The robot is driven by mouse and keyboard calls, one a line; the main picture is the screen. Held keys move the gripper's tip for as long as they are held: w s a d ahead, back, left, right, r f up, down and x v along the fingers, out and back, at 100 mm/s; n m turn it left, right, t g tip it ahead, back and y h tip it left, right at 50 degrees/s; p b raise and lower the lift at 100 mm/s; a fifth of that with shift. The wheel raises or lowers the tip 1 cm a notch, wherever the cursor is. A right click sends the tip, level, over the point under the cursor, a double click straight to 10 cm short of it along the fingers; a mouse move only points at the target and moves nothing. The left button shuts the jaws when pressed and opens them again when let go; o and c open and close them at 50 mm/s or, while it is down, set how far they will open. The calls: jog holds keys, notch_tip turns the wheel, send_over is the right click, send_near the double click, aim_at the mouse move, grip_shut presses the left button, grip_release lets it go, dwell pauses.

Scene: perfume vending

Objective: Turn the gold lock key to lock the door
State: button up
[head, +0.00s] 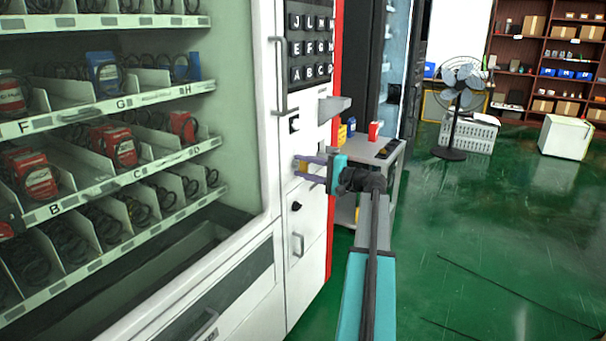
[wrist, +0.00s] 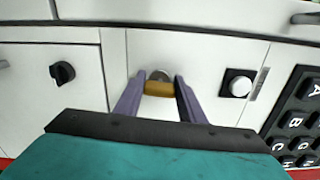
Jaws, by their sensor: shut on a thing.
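The gold lock key (wrist: 160,88) sits in a round grey lock on the white front of the vending machine. My gripper (wrist: 159,88) is shut on the key, with one purple finger on each side of it. In the head view my gripper (head: 300,167) reaches left to the machine's control column, and a bit of the gold key (head: 303,169) shows between the fingers. The machine's door (head: 265,110) looks closed, with a long grey handle (head: 279,75) near its right edge.
A keypad (wrist: 302,115) is at the right. A grey ledge (head: 334,107) sticks out above my gripper. A small table (head: 386,150) stands just behind my arm. Green floor at the right is open.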

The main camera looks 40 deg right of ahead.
jog(key=shift+f+n+b, duration=0.1)
jog(key=shift+n+b, duration=0.2)
jog(key=shift+n, duration=0.2)
jog(key=o, duration=1)
jog(key=shift+o, duration=0.2)
jog(key=p+v, duration=0.1)
jog(key=v, duration=1.3)
